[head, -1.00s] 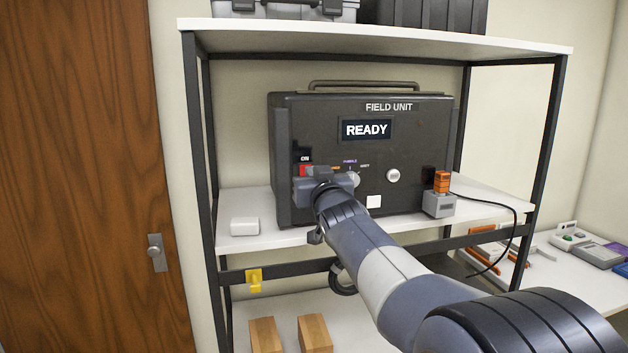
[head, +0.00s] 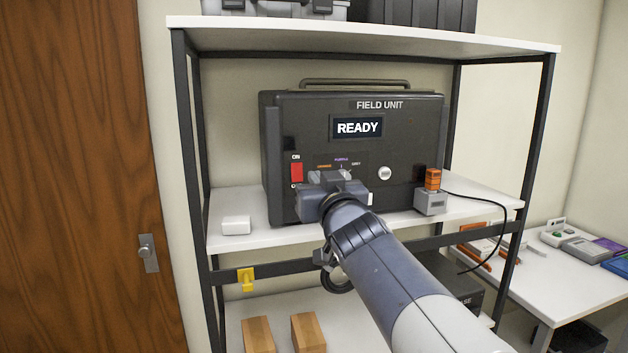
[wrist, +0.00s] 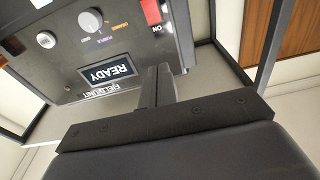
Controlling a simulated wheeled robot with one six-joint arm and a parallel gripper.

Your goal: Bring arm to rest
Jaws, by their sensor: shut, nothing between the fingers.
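My gripper (head: 328,178) is in front of the dark field unit (head: 300,125), over the lower part of its front panel. In the wrist view my gripper's fingers (wrist: 157,85) are together, with nothing between them. The unit's display (head: 358,128) reads READY. A red switch (head: 296,172) marked ON shows left of my gripper, and it also shows in the wrist view (wrist: 151,11). My gripper hides part of the selector dial in the head view; a grey knob (wrist: 91,19) shows in the wrist view.
The unit stands on a white shelf (head: 240,203) with dark posts (head: 188,150). A small white box (head: 236,225) is at the shelf's left, a grey block with an orange top (head: 432,195) at its right. A side table (head: 545,285) is at the right, a wooden door (head: 70,150) at the left.

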